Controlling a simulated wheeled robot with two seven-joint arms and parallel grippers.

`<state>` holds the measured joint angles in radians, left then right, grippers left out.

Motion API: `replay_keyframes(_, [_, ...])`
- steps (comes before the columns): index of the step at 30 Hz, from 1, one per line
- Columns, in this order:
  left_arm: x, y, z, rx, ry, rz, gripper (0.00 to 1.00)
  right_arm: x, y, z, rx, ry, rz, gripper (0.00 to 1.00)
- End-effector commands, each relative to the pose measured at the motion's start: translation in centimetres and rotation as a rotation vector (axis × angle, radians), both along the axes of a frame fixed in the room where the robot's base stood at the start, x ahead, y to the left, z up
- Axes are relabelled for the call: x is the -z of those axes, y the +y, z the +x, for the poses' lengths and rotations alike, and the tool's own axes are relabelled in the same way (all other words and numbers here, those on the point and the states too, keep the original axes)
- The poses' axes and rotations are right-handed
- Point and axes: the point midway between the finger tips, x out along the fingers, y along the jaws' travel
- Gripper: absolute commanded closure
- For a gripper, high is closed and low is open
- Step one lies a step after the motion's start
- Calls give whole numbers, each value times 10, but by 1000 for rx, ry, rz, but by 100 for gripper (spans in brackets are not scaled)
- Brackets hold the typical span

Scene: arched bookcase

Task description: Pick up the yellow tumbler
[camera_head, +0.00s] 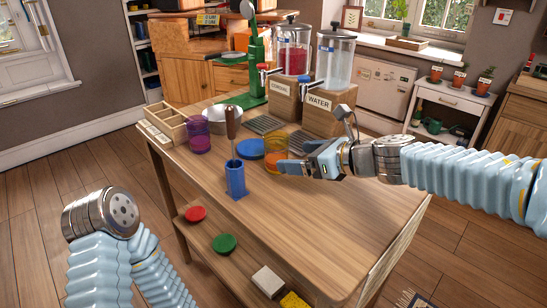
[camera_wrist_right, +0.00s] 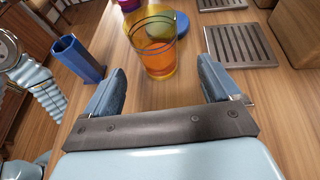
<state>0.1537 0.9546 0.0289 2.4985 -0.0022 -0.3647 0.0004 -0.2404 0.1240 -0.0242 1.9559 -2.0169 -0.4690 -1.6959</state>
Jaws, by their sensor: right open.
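The yellow tumbler (camera_head: 273,160) is see-through and stands upright on the wooden table, with a more orange lower part. In the right wrist view the tumbler (camera_wrist_right: 152,42) is just ahead of my right gripper (camera_wrist_right: 161,82), roughly centred between the two spread blue fingers. My right gripper (camera_head: 286,160) is open and empty, low over the table, to the right of the tumbler. In the head view the fingers partly cover the tumbler. I cannot tell whether a finger touches it. My left arm shows at lower left, but its fingers are not visible.
A blue holder (camera_head: 237,180) with a wooden-handled tool stands left of the tumbler. A blue disc (camera_head: 250,149) lies behind it. A purple tumbler (camera_head: 198,138) is farther left. Drink dispensers (camera_head: 334,72) and drip trays (camera_head: 264,125) are behind. The table's front right is clear.

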Motion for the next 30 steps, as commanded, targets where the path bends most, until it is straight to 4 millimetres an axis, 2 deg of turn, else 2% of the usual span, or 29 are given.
replay_keyframes(8, [3,0,0,-1,0,1,57,10,22,17,0,0,0,10])
replay_keyframes(15, [4,0,0,-1,0,1,57,22,51,37,0,1,0,10])
replay_keyframes(24, [4,0,0,-1,0,1,57,24,57,42,1,-1,1,10])
replay_keyframes(25, [4,0,0,-1,0,1,57,24,57,42,1,-1,1,12])
replay_keyframes(30, [4,0,0,-1,0,1,57,24,57,42,1,0,0,38])
